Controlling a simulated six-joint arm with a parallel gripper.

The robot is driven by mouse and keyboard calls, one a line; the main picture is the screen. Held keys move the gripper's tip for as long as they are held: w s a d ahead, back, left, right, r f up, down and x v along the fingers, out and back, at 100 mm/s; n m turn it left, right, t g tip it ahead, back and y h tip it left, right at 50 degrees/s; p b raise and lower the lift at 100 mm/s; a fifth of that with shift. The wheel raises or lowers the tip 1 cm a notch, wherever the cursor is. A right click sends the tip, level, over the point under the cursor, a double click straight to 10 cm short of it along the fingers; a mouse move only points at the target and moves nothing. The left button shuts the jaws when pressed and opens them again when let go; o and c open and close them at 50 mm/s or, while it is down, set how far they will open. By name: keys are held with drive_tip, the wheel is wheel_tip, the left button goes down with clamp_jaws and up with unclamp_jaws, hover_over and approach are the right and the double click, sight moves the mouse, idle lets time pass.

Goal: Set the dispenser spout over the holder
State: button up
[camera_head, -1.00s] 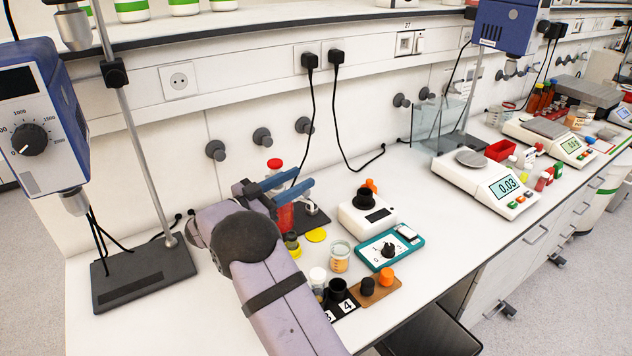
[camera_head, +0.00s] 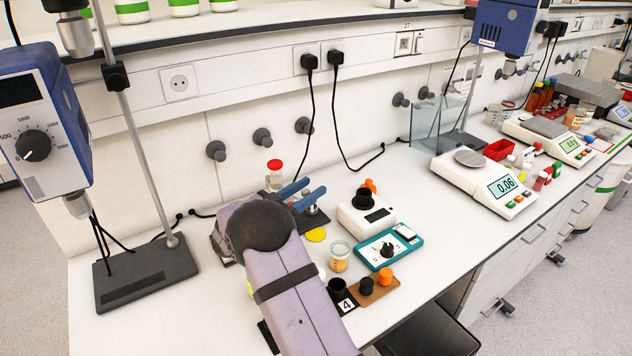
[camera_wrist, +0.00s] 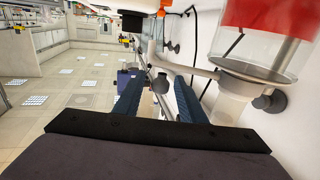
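The dispenser is a clear vessel with a red cap (camera_head: 274,165); its lower part is hidden behind my arm in the head view. My gripper (camera_head: 306,190) has two blue fingers, apart, at the dispenser. I cannot tell which thing is the holder.
A yellow disc (camera_head: 316,235), a sample jar (camera_head: 339,256) and a teal-edged device (camera_head: 377,254) stand in front. A white instrument (camera_head: 352,220) is to the right. A stirrer stand (camera_head: 145,272) is at left. Wall knobs line the back.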

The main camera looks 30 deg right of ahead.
drive_tip(key=shift+p+x, duration=0.4)
drive_tip(key=shift+x, duration=1.1)
clamp_jaws()
drive_tip(key=shift+s+a+g, duration=0.1)
drive_tip(key=shift+a+g, duration=0.05)
drive_tip(key=shift+g, duration=0.15)
drive_tip(key=shift+s+a+f+m+g+h+b, duration=0.15)
drive_tip(key=shift+s+a+m+g+b, duration=0.3)
drive_tip(key=shift+m+g, duration=0.45)
drive_tip(key=shift+s+a+f+m+g+h+b, duration=0.15)
drive_tip(key=shift+s+a+m+g+b, duration=0.3)
drive_tip(key=shift+g, duration=0.65)
drive_tip(key=shift+s+a+r+m+g+b, duration=0.1)
drive_tip(key=shift+s+a+m+g+b, duration=0.1)
drive_tip(key=shift+a+m+g+b, duration=0.45)
drive_tip(key=shift+s+a+r+m+g+b, duration=0.2)
drive_tip(key=shift+m+g, duration=0.25)
drive_tip(key=shift+g, duration=0.45)
drive_tip(key=shift+s+a+f+m+g+b, duration=0.15)
drive_tip(key=shift+a+m+g+b, duration=0.2)
drive_tip(key=shift+a+m+g, duration=0.3)
drive_tip(key=shift+d+r+g, duration=0.1)
drive_tip(key=shift+d+g, duration=0.05)
drive_tip(key=shift+g, duration=0.15)
unclamp_jaws()
